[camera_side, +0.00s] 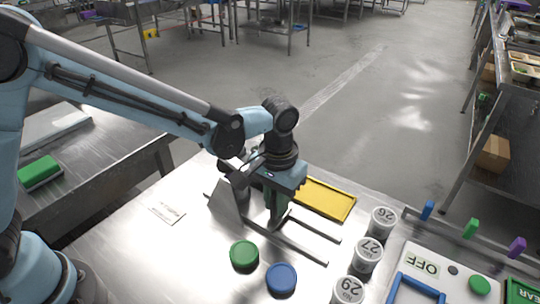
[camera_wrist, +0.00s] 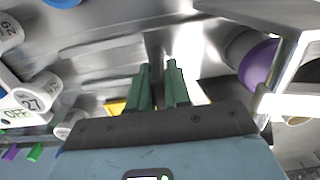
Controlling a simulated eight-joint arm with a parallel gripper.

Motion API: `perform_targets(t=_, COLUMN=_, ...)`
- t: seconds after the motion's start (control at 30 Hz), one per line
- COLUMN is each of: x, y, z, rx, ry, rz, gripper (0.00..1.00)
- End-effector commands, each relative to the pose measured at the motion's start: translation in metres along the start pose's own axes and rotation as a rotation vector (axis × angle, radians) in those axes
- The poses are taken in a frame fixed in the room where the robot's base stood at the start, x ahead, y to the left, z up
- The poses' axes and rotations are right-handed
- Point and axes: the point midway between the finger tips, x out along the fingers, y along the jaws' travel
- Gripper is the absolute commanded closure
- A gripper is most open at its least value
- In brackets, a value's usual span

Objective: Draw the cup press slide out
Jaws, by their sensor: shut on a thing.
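My gripper (camera_side: 274,222) points down between the rails, to the right of the plate. In the wrist view its two green fingers (camera_wrist: 160,72) are close together around a narrow grey upright part of the slide (camera_wrist: 155,48). The fingers hide most of that part. A purple round thing (camera_wrist: 259,63) shows beside the press in the wrist view; a cup there cannot be told for sure.
A green lid (camera_side: 244,254) and a blue lid (camera_side: 281,279) lie in front of the rails. White numbered cups (camera_side: 367,255) stand at the right, near a panel marked OFF (camera_side: 424,262). A yellow tray (camera_side: 328,199) lies behind the rails. A paper label (camera_side: 167,212) lies left.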

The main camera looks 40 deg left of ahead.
Motion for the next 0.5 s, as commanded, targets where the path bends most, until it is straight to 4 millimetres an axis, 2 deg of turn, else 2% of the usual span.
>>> perform_targets(t=0.1, x=0.0, y=0.038, z=-0.001, rx=0.009, ry=0.002, rz=0.003, gripper=1.0)
perform_targets(t=0.3, x=-0.001, y=0.093, z=-0.001, rx=0.006, ry=0.003, rz=0.003, gripper=1.0)
perform_targets(t=0.4, x=-0.001, y=0.111, z=-0.002, rx=0.004, ry=0.004, rz=0.003, gripper=1.0)
perform_targets(t=0.5, x=-0.001, y=0.12, z=-0.001, rx=0.001, ry=0.004, rz=0.002, gripper=1.0)
